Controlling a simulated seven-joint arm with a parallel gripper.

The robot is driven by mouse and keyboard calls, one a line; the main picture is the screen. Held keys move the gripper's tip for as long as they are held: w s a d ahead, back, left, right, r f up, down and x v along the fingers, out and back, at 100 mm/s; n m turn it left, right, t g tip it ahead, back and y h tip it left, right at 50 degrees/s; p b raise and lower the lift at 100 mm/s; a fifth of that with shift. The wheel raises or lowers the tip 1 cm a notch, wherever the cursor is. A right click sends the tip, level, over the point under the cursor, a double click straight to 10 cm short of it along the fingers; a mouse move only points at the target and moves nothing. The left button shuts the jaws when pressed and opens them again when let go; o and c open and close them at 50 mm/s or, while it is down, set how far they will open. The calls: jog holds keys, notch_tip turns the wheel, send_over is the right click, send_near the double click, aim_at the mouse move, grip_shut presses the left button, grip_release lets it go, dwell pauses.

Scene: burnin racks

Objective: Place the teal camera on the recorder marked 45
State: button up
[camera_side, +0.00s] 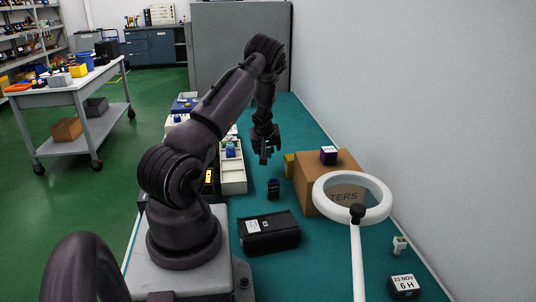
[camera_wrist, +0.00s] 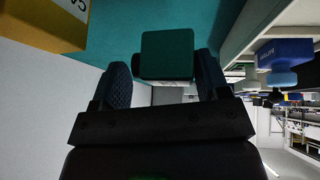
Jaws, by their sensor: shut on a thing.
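The teal camera (camera_wrist: 167,54) is a small block between the two fingers of my gripper (camera_wrist: 166,82) in the wrist view. My gripper is shut on it. In the side view my gripper (camera_side: 264,158) hangs above the teal bench mat, and the camera is too dark to make out there. A row of recorders stands to its left, including a pale one (camera_side: 233,182) with a blue camera (camera_side: 230,150) on it. A dark recorder with a yellow label (camera_side: 210,176) is partly behind my arm. I cannot read the number 45 on any recorder.
A cardboard box (camera_side: 312,193) with a purple block (camera_side: 328,155) on top and a yellow box (camera_side: 289,166) stand right of my gripper. A small dark-blue item (camera_side: 273,188), a black case (camera_side: 268,233) and a white ring lamp (camera_side: 378,217) are nearer. Mat between them is clear.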

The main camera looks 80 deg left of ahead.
jog(key=s+d+r, duration=0.5)
jog(key=d+r, duration=0.3)
jog(key=d, duration=0.3)
jog(key=n+g, duration=0.5)
jog(key=n, duration=0.4)
send_over(277, 215)
jog(key=shift+h, duration=0.3)
notch_tip(277, 215, down, 4)
jog(key=shift+f, duration=2.15)
jog(key=shift+f, duration=0.15)
